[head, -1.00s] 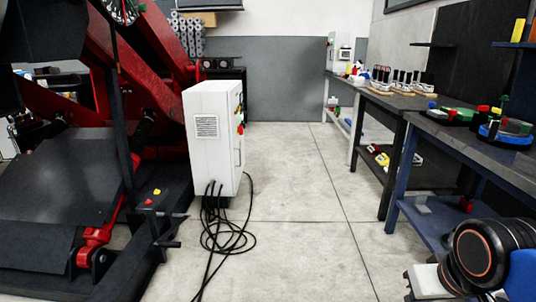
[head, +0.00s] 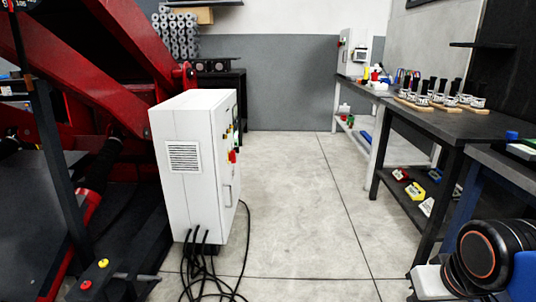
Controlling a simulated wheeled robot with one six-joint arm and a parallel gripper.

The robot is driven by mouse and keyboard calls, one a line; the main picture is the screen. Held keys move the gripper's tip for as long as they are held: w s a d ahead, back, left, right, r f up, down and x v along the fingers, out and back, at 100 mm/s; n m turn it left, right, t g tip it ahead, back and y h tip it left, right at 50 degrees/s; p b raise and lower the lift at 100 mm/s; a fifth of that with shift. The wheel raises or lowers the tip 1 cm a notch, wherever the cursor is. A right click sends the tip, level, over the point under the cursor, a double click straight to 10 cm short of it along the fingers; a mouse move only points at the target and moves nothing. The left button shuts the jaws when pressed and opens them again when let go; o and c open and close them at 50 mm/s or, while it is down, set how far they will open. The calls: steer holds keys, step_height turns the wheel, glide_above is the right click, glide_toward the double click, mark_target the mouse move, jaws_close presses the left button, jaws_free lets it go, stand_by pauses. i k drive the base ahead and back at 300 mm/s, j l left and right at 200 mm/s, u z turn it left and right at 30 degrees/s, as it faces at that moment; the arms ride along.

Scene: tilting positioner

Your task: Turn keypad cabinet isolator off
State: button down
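A white cabinet (head: 187,185) stands left of centre in the head view, beside the red machine. Its right-hand face is seen at a steep angle and carries small coloured controls, with a red one (head: 233,156) sticking out and a handle lower down. I cannot tell the isolator's setting or make out a keypad. A smaller pale box (head: 344,50) with a red spot is at the far wall; its details are too small to read. My gripper is not in view; only part of my arm shows at the bottom right.
A red machine frame (head: 125,60) fills the left. Black cables (head: 213,287) lie on the floor below the cabinet. Dark benches (head: 440,127) with parts on them line the right. The pale floor (head: 300,210) between is clear up to the grey wall.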

mark_target(232, 156)
steer(key=i+l+u, duration=0.2)
steer(key=i+u, duration=0.15)
steer(key=i, duration=0.35)
steer(key=i+l+u, duration=0.3)
steer(key=i, duration=0.35)
steer(key=i+l+u, duration=0.35)
steer(key=i+l, duration=0.2)
